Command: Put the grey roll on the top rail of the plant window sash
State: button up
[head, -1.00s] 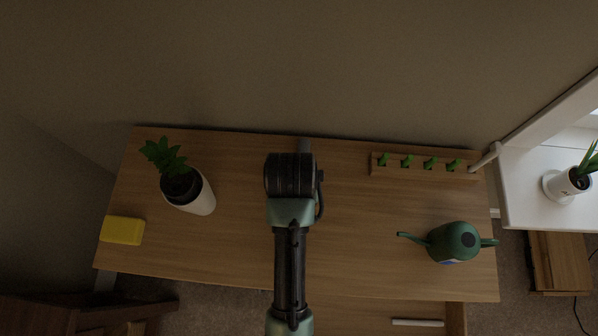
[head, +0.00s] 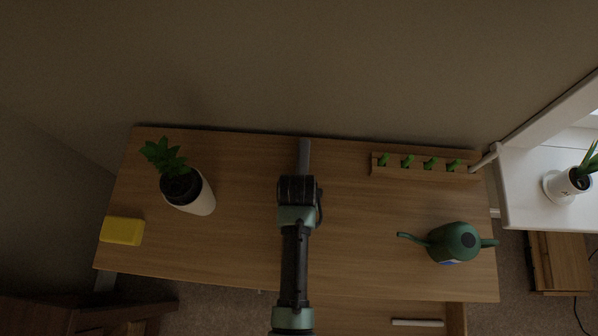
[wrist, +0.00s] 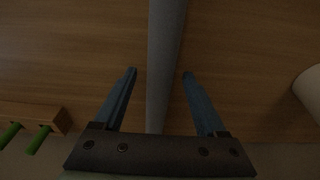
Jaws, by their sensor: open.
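The grey roll (head: 304,155) lies on the wooden table near the wall, its far end showing beyond my gripper (head: 298,190). In the wrist view the roll (wrist: 166,50) runs lengthwise between the two blue fingers of my gripper (wrist: 160,72). The fingers are open, with a gap on both sides of the roll. My arm hides the near part of the roll in the head view. A white window frame (head: 560,113) shows at the right edge, with a potted plant (head: 574,181) on its sill. I cannot pick out the sash's top rail.
A wooden rack (head: 418,168) with several green pegs stands right of the roll. A green watering can (head: 454,242) is at front right. A white-potted plant (head: 197,198) and yellow block (head: 122,231) are at left. Table (head: 365,225) between is clear.

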jog(key=shift+c, duration=0.3)
grip_shut()
jog(key=shift+r, duration=0.1)
